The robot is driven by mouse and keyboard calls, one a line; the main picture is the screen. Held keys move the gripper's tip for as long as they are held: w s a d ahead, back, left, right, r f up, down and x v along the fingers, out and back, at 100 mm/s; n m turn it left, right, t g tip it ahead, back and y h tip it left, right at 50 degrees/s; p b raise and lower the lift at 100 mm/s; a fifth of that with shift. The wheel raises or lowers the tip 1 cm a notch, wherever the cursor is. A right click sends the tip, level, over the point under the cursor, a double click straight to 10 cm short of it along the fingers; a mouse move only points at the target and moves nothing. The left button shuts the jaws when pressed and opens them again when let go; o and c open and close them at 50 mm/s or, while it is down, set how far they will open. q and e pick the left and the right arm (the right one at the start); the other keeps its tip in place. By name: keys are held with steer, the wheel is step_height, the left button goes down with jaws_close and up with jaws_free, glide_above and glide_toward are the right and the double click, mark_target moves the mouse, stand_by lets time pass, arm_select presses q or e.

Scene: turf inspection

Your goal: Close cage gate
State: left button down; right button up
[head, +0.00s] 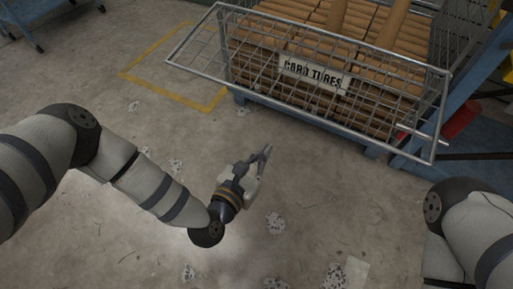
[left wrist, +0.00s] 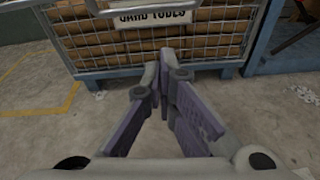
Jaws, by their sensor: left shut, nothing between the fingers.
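The cage gate (head: 200,45) is a grey wire-mesh panel in a tube frame at the front of a cage full of brown card tubes (head: 390,25). Its lower bar juts out toward me, over the floor, so it stands tilted away from the cage front. A "CARD TUBES" sign (head: 315,75) shows behind the mesh; it also shows in the left wrist view (left wrist: 152,16). My left gripper (head: 266,152) is shut and empty, below and in front of the gate, apart from it. Its fingertips meet in the left wrist view (left wrist: 166,62). My right gripper is out of view.
A blue rack post (head: 425,110) and a red cylinder (head: 461,118) stand right of the cage. A yellow floor line (head: 165,93) lies to its left. The concrete floor in front is open, with scattered paper scraps (head: 276,223).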

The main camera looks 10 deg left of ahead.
arm_select(q)
steer(key=w+d+f+n+b, duration=0.1)
steer(key=w+d+f+b, duration=0.15)
steer(key=w, duration=0.75)
steer(key=shift+t, duration=0.4)
step_height(320, 180, up, 5)
steer(key=shift+a+r+p, duration=0.15)
steer(key=shift+p, duration=0.55)
